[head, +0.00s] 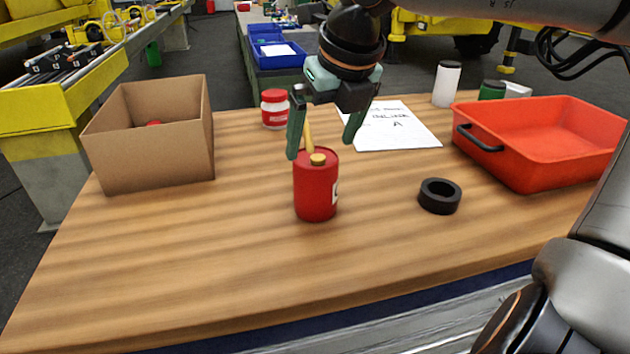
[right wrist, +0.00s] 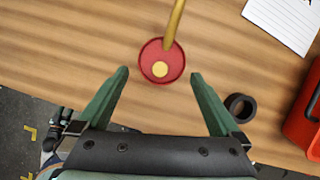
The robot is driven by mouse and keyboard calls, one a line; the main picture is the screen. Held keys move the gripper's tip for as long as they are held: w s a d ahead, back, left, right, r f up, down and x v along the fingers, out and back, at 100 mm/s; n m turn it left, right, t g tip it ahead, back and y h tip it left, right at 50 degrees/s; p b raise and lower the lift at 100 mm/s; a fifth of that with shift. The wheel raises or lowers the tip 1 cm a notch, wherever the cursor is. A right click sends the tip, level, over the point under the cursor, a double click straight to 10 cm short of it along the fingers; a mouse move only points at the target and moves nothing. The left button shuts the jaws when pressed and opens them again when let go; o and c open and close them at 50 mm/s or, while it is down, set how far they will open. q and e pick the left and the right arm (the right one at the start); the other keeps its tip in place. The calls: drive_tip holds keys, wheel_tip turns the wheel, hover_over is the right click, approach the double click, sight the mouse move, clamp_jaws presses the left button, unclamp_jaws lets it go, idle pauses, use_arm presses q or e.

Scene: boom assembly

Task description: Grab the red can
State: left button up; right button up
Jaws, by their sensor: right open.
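The red can (head: 316,190) stands upright on the wooden table, with a yellow cap and a thin yellow spout on top. My right gripper (head: 322,147) is open above the can, its green fingers pointing down, one on either side of the spout in the head view. In the right wrist view the can (right wrist: 152,69) lies beyond the fingertips of the open gripper (right wrist: 160,74), between their lines. The fingers do not hold it. My left gripper is not in view.
A cardboard box (head: 150,150) stands left. A red-lidded jar (head: 274,110) and a paper sheet (head: 398,126) lie behind the can. A black ring (head: 440,196) and a red tray (head: 540,180) are to the right. A white bottle (head: 447,84) stands at the back. The table front is clear.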

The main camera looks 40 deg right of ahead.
sight(319, 156)
drive_tip(key=x, duration=0.7)
drive_tip(key=shift+w+d+f, duration=0.1)
drive_tip(key=shift+f, duration=0.1)
drive_tip(key=shift+c, duration=0.4)
drive_tip(key=shift+r, duration=0.1)
drive_tip(key=c, duration=1.3)
